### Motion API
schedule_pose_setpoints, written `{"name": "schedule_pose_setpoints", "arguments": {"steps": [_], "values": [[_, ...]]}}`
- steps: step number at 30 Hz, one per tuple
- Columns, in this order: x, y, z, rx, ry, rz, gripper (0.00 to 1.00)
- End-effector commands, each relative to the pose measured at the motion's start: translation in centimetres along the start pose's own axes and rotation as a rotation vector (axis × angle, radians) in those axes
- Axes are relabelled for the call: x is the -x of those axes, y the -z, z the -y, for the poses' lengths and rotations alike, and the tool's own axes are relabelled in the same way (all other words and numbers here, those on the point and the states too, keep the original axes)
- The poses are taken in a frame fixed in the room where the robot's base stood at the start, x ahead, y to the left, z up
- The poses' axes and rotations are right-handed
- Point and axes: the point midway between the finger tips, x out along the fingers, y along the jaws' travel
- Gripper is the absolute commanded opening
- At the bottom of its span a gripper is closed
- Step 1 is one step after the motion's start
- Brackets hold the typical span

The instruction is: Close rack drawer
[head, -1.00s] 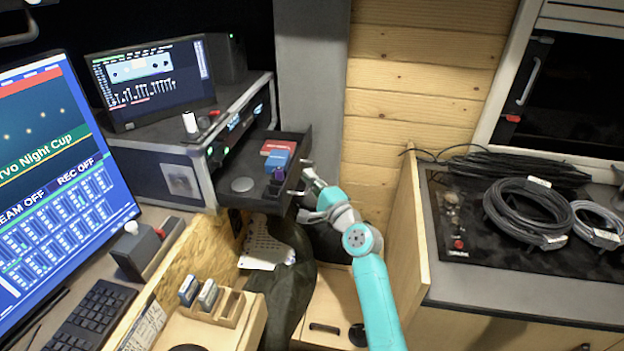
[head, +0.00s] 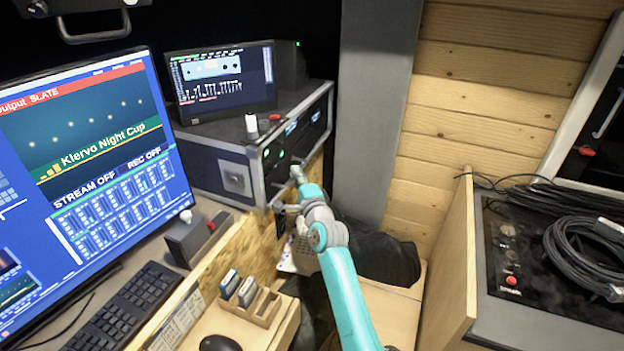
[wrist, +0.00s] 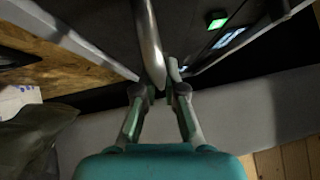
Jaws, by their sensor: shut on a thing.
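The rack (head: 212,172) is a metal-edged case under the small monitor in the head view. Its drawer is no longer sticking out; the dark drawer front (head: 279,166) appears in line with the case, partly hidden by my arm. In the wrist view a silver bar handle (wrist: 149,50) runs down from the top, in front of the dark front. My gripper (wrist: 158,85) has its fingertips close together around the lower end of this handle. In the head view my gripper (head: 292,192) is at the rack's front, low on the right.
A large monitor (head: 90,150) and keyboard (head: 125,308) are on the left desk. A wooden card holder (head: 254,307) stands in front. A wooden partition (head: 447,265) and coiled cables (head: 590,255) are on the right. A dark bag (head: 375,253) lies behind my arm.

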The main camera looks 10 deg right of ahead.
Motion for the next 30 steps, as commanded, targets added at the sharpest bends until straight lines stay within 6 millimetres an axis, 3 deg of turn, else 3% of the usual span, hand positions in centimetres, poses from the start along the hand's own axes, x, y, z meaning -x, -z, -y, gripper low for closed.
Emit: {"name": "schedule_pose_setpoints", "arguments": {"steps": [16, 18, 20, 30], "values": [[-0.82, -0.82, -0.25, 0.000, -0.002, 0.001, 0.00], [-0.82, -0.85, -0.25, -0.001, -0.002, 0.002, 0.24], [-0.81, -0.83, -0.24, 0.000, -0.002, 0.001, 0.35], [-0.55, -0.71, -0.27, 0.000, -0.001, 0.000, 0.35]]}}
